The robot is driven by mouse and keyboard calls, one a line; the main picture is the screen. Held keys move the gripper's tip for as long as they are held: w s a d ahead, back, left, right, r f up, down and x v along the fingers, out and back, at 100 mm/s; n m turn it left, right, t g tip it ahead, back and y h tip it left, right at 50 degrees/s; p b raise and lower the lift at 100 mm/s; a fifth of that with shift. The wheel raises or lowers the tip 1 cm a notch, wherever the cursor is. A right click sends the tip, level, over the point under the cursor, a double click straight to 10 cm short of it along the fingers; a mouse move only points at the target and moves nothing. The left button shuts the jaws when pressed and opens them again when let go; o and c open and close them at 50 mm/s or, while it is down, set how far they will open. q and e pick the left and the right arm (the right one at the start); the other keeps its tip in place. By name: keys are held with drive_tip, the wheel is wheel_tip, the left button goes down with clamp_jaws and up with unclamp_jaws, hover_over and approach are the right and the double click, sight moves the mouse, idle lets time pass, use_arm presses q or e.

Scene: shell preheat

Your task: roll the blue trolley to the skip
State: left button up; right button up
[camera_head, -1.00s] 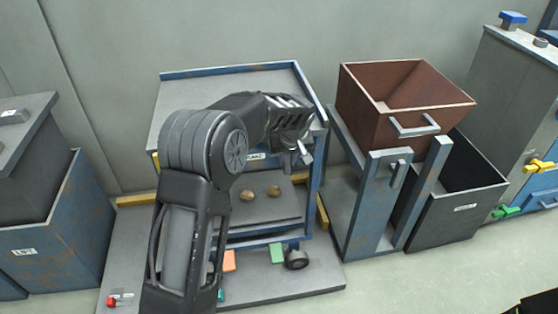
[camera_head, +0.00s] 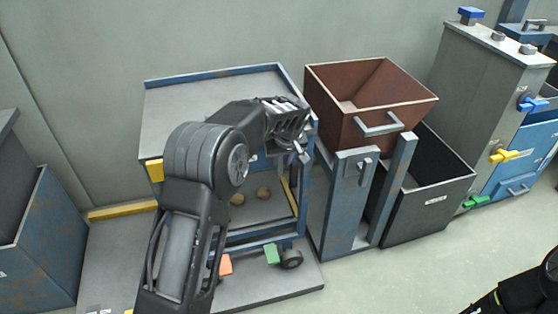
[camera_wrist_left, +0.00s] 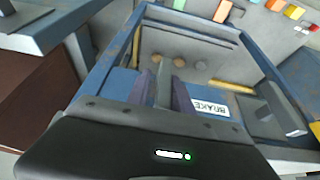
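The blue trolley (camera_head: 163,103) has a blue frame, a grey top and a lower shelf, and stands on a grey platform. My left gripper (camera_head: 303,150) is at the trolley's right side, below its top edge. In the left wrist view the fingers (camera_wrist_left: 172,90) are close together beside a white BRAKE label (camera_wrist_left: 210,106); whether they grip the trolley is unclear. A brown open tub (camera_head: 345,125) on a blue stand and a dark bin (camera_head: 420,215) are right of the trolley; I cannot tell which is the skip. My right gripper is not clearly visible.
Two brown lumps (camera_head: 264,192) lie on the lower shelf. Yellow rails (camera_head: 120,210) edge the platform (camera_head: 105,260). A blue bin (camera_head: 45,240) stands at the left. A grey cabinet (camera_head: 470,90) with coloured levers stands at the right. Floor in front is clear.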

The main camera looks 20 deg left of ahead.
use_arm(q)
drive_tip(key=shift+o, duration=1.4)
drive_tip(key=shift+w+d, duration=0.1)
drive_tip(key=p+v, duration=0.1)
drive_tip(key=v, duration=0.6)
drive_tip(key=shift+r, duration=0.35)
drive_tip(key=shift+s, duration=0.3)
